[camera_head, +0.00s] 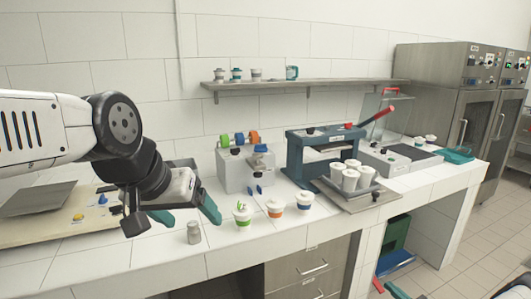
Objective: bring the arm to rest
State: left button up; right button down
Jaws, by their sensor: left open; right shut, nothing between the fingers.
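My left gripper (186,212) comes in from the left on its white and black arm. Its two teal fingers are spread with nothing between them. It hangs above the counter's front part, left of several small lidded cups and just above and beside a small grey metal cylinder (194,233).
Cups with green (243,214), orange (275,208) and blue (305,200) marks stand near the counter's front edge. Behind are a grey dispenser (233,175), a blue press (310,160) and a tray of white cups (358,200). A board (40,232) lies at left.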

jog(key=w+a+r+n+g+y, duration=0.15)
jog(key=a+r+n+g, duration=0.45)
jog(key=a+r+n, duration=0.6)
jog(key=w+a+r+n+g+y, duration=0.15)
jog(key=a+r+n+g, duration=0.5)
jog(key=r, duration=1.05)
jog(key=s+a+r+n+g+h, duration=0.2)
jog(key=s+a+r+n+h, duration=0.35)
jog(key=s+a+r, duration=0.6)
jog(key=s+a+r+n+t+h, duration=0.1)
jog(key=s+r+n+t, duration=0.1)
jog(key=s, duration=0.5)
jog(key=s+r+n+t+h, duration=0.1)
jog(key=s+r+n+t, duration=0.1)
jog(key=s+r+n, duration=0.3)
jog(key=shift+s+a+r+n+h, duration=0.3)
jog(key=shift+s+a+r+h, duration=0.1)
jog(key=shift+s, duration=0.5)
